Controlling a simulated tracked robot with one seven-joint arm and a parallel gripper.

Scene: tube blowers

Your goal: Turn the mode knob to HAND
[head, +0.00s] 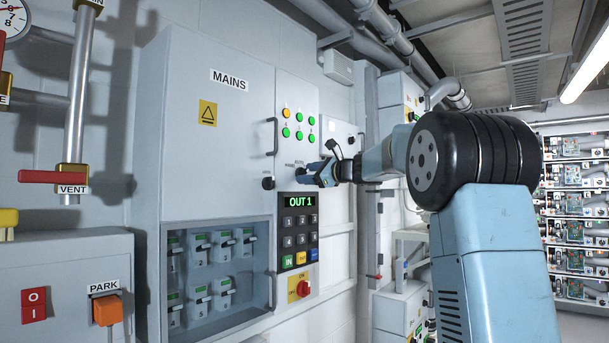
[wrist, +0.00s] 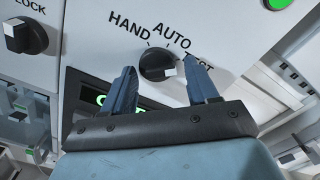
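The mode knob (wrist: 154,64) is a round black knob on the light grey panel, with the labels HAND, AUTO and TEST around its upper side. A pale mark shows on its right part; I cannot tell for certain which label it points at. My gripper (wrist: 160,66) is open, its two blue fingers apart with the knob between them in the picture. Whether they touch it I cannot tell. The TEST label is partly hidden by the right finger. In the head view my gripper (head: 314,173) is at the cabinet front, above the OUT 1 display.
A second black knob (wrist: 26,36) labelled LOCK is at the left. A green lamp (wrist: 277,3) is above right. Below my gripper are the OUT 1 display (head: 299,202), a keypad (head: 295,230) and a red rotary switch (head: 303,288). A door handle (head: 272,137) stands out at left.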

